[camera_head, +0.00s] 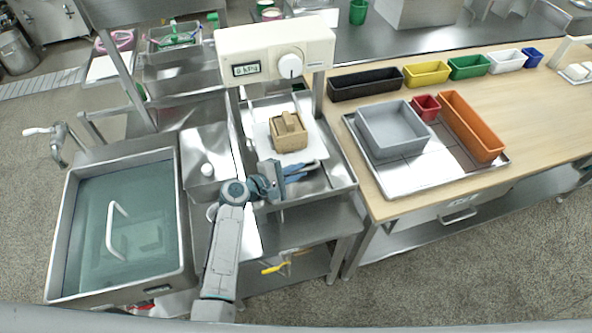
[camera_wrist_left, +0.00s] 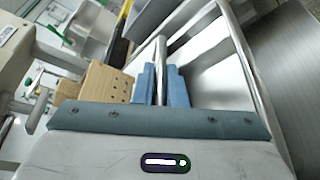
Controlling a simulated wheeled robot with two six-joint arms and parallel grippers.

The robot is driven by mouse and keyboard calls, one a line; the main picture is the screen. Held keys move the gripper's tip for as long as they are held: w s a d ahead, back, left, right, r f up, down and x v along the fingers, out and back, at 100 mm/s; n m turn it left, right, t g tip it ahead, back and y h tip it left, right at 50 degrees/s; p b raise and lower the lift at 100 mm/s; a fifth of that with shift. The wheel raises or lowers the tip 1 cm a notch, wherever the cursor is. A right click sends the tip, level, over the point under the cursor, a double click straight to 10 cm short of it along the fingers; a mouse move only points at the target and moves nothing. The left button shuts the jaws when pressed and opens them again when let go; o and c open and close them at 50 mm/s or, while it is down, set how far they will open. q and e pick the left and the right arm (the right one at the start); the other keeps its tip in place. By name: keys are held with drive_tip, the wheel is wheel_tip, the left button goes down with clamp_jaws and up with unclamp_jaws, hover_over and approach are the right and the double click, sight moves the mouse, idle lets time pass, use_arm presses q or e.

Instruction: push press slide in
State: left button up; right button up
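The press (camera_head: 275,50) has a cream head with a small kPa display and a white knob. Below it is the metal press slide (camera_head: 338,172), with a wooden mould box (camera_head: 289,133) on a white cloth. The box also shows in the left wrist view (camera_wrist_left: 105,84). My left gripper (camera_head: 303,170) is at the slide's front edge, in front of the box. In the left wrist view its blue fingers (camera_wrist_left: 161,86) lie close on both sides of a metal bar (camera_wrist_left: 161,58), apparently the slide's handle. My right gripper is out of view.
A water-filled sink (camera_head: 125,225) stands at the left. At the right, a wooden table (camera_head: 530,110) holds a metal tray (camera_head: 425,178) with grey, red and orange bins, and several coloured bins along its back. Floor is clear in front of the table.

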use_arm(q)
clamp_jaws()
drive_tip(key=shift+w+a, duration=0.1)
drive_tip(key=shift+w, duration=0.15)
drive_tip(key=w+a+b, duration=0.1)
drive_tip(key=w, duration=0.2)
drive_tip(key=w+a+b, duration=0.1)
drive_tip(key=w+b, duration=0.1)
drive_tip(key=w, duration=0.2)
drive_tip(key=w+a+b, duration=0.1)
drive_tip(key=w+b, duration=0.1)
drive_tip(key=w, duration=0.1)
drive_tip(key=shift+w+a+f, duration=0.2)
drive_tip(key=shift+f, duration=0.1)
drive_tip(key=shift+w+a+r+b, duration=0.1)
drive_tip(key=shift+w+b, duration=0.25)
drive_tip(key=shift+b, duration=0.05)
drive_tip(key=shift+w+r, duration=0.1)
drive_tip(key=shift+r, duration=0.25)
